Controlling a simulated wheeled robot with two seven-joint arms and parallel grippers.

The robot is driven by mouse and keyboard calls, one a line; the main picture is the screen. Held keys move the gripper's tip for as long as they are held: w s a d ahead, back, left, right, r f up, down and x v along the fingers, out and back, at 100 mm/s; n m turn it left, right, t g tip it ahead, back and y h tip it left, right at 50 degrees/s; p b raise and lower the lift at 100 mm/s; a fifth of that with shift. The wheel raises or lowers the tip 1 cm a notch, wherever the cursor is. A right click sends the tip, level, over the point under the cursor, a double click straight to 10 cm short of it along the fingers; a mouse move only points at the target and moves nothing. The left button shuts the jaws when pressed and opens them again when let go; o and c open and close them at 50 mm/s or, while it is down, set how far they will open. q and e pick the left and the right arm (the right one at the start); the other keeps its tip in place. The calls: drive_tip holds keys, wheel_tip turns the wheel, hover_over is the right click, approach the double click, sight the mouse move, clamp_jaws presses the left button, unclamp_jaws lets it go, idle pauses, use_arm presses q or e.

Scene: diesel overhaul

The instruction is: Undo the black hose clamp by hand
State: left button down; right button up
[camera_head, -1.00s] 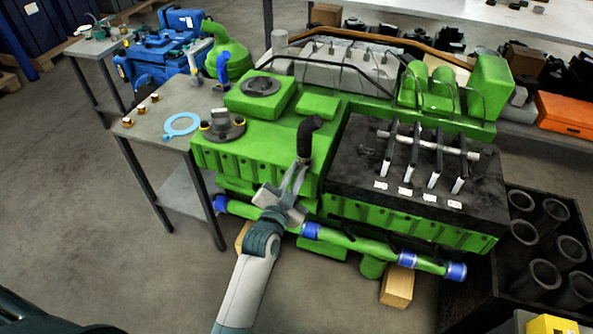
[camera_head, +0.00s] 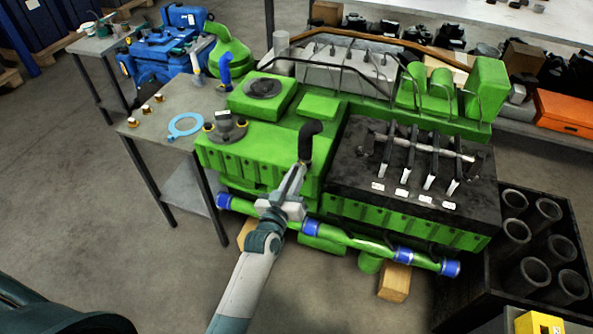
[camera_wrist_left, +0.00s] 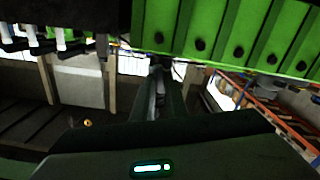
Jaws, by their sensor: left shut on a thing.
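A black elbow hose (camera_head: 309,138) stands up from the green engine block, near the left end of the black cylinder head. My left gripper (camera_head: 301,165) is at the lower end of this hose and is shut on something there. That is where the black hose clamp would sit, but it is too small and too covered by the fingers to make out. In the left wrist view the fingers (camera_wrist_left: 160,95) are close together below the green engine side, and what lies between them is dark. My right gripper is not in view.
The green engine (camera_head: 262,138) fills the middle. A green pipe with blue ends (camera_head: 345,240) runs along its front. A black crate of cylinder liners (camera_head: 575,213) stands right.

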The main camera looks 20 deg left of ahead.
use_arm(q)
drive_tip(key=n, duration=0.3)
drive_tip(key=n+p, duration=0.1)
drive_tip(key=n, duration=0.2)
drive_tip(key=shift+w+a+r, duration=0.1)
drive_tip(key=shift+a+r, duration=0.05)
drive_tip(key=shift+n, duration=0.7)
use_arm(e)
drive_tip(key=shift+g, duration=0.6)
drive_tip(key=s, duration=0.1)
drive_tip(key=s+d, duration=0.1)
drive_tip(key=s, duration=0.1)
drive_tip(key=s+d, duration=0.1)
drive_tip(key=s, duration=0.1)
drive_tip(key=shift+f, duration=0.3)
use_arm(q)
drive_tip(key=c, duration=1.8)
unclamp_jaws()
drive_tip(key=shift+f, duration=0.25)
